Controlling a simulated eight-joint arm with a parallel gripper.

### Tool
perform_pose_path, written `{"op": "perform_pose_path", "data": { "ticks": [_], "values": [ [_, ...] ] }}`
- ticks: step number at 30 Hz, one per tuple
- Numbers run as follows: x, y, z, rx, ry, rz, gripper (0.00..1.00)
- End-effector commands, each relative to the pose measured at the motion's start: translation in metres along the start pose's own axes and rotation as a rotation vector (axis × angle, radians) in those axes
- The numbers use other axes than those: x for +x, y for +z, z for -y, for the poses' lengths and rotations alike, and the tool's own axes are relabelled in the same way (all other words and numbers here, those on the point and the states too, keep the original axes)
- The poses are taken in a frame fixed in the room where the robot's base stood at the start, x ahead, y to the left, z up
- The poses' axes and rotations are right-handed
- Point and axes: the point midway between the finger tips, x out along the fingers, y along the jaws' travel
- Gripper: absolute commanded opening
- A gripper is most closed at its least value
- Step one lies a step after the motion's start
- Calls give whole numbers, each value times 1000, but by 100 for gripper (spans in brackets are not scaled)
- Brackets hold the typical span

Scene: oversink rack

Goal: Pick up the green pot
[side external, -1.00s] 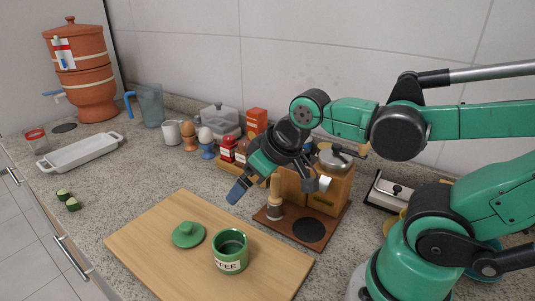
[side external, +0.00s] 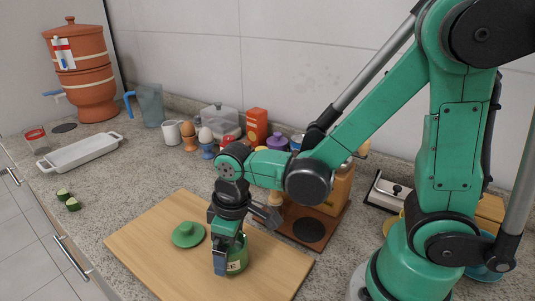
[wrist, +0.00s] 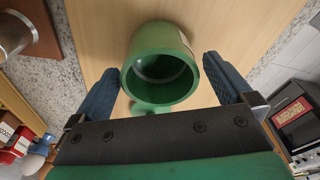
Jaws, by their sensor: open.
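The green pot (side external: 240,257) stands upright and open-topped on the wooden cutting board (side external: 150,238), its lettered label partly hidden by my gripper. Its green lid (side external: 188,235) lies apart on the board, to the left. My gripper (side external: 222,264) points down at the pot, with a blue finger in front of it in the side view. In the wrist view, the pot (wrist: 160,66) lies between the two open blue fingers (wrist: 162,68), with a small gap on each side. No firm contact shows.
A wooden rack with a dark round pad (side external: 309,230) stands right of the board. Egg cups (side external: 207,146), jars and a red box (side external: 256,126) line the wall behind. A white tray (side external: 80,153) and cucumber pieces (side external: 69,201) are at left.

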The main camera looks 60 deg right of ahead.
Motion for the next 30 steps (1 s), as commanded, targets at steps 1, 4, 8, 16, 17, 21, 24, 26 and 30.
{"op": "perform_pose_path", "data": {
  "ticks": [1, 4, 8, 16, 17, 21, 24, 26, 30],
  "values": [
    [5, 0, 0, 0, 0, 0, 100],
    [11, 0, 0, 0, 0, -1, 100],
    [16, 0, 0, 0, 0, -1, 100],
    [17, 1, 0, 1, 0, -1, 100],
    [17, 1, 0, 1, 0, -1, 100],
    [17, 0, 0, 1, 0, -1, 60],
    [17, 0, 0, 1, 0, -1, 32],
    [17, 0, 0, 1, 0, -1, 15],
    [17, 0, 0, 1, 0, -1, 14]
  ]
}}
